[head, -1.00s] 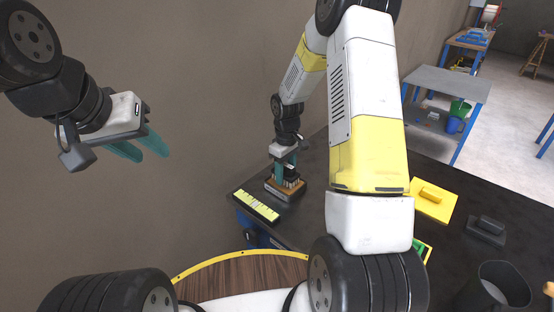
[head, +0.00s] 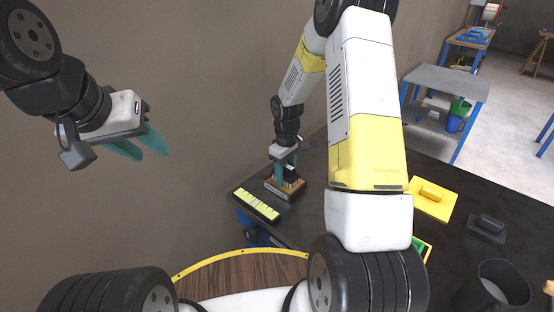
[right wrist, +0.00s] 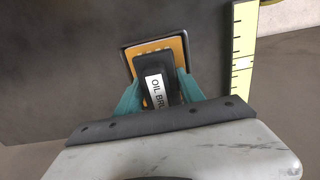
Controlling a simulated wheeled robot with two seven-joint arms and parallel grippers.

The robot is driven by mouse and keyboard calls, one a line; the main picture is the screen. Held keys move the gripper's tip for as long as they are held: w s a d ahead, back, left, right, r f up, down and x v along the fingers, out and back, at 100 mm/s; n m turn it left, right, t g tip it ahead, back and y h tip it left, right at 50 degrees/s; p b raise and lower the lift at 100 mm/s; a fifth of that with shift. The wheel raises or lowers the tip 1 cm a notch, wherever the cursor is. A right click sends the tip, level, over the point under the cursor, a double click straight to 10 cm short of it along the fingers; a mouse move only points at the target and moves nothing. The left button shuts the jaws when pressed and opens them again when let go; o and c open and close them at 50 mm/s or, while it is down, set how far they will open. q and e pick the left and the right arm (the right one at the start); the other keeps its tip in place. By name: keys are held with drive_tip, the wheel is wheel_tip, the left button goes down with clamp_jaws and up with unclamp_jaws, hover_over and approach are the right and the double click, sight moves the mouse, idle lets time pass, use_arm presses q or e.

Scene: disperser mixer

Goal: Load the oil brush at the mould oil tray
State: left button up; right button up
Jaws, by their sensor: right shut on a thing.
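My right gripper (head: 287,174) is shut on the dark handle of the oil brush (head: 291,173). In the right wrist view the brush (right wrist: 157,88) shows its label, partly cut off, between the teal fingers. The brush is upright over the mould oil tray (head: 271,190), a small dark-rimmed tray on the bench with an amber inside. The tray's rim (right wrist: 126,54) also shows in the right wrist view. The bristles reach down to the tray; their exact contact with the oil is hidden. My left gripper (head: 153,151) is open and empty in the air at the left, far from the tray.
A yellow-and-white marked strip (head: 257,205) lies beside the tray at the bench edge. A yellow float (head: 432,199), a dark float (head: 486,229) and a dark cup (head: 503,286) stand further right on the black bench.

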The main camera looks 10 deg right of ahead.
sight(286, 165)
idle(0.3)
drive_tip(key=shift+r, duration=4.05)
drive_tip(key=shift+f, duration=0.15)
drive_tip(key=shift+f, duration=3.4)
drive_tip(key=shift+f, duration=0.6)
drive_tip(key=shift+r, duration=3.55)
